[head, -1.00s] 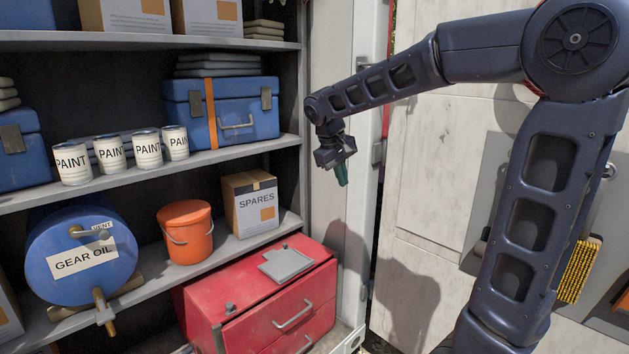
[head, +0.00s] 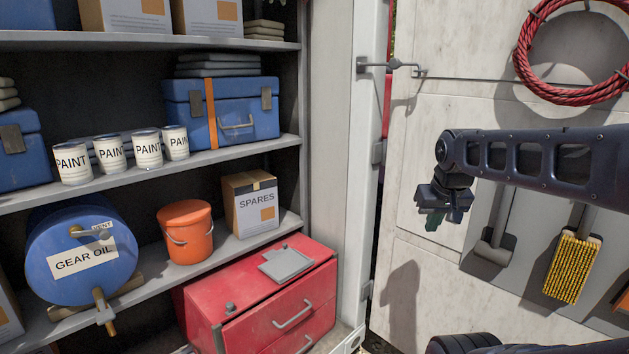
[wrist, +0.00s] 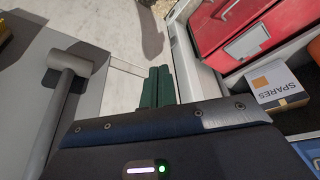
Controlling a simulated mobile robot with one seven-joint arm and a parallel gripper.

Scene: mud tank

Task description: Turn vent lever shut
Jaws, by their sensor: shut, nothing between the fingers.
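My gripper (head: 433,221) is well to the right of the drum, in front of the pale door panel, pointing down. In the wrist view its green fingers (wrist: 157,87) are together with nothing between them. The drum is not in the wrist view.
An orange bucket (head: 186,232) and a SPARES box (head: 250,205) stand right of the drum. Paint cans (head: 147,150) stand on the shelf above. A red drawer chest (head: 262,300) sits below. A hammer (head: 495,245) and brush (head: 572,267) hang on the door.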

